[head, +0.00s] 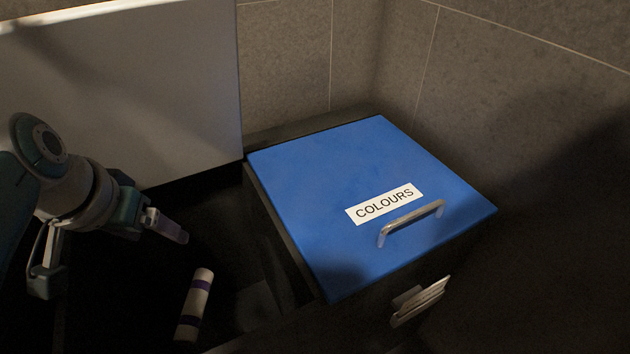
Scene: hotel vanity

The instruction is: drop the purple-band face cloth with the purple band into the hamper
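The rolled face cloth (194,305), pale with purple bands, is at the lower left, tilted, against the dark open compartment of the hamper. It is apart from my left gripper, and I cannot tell whether it rests on anything. My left gripper (168,226) is up and left of the cloth, over the dark opening; its finger opening is not clear. The hamper's right side has a shut blue lid (340,165) with a COLOURS label (384,204) and a metal handle (411,222). My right gripper is not in view.
A large pale panel (120,90) stands upright behind the dark opening, like a raised lid. Grey tiled walls (290,60) close in behind and at the right. A small metal piece (420,301) sticks out below the blue lid's front edge.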

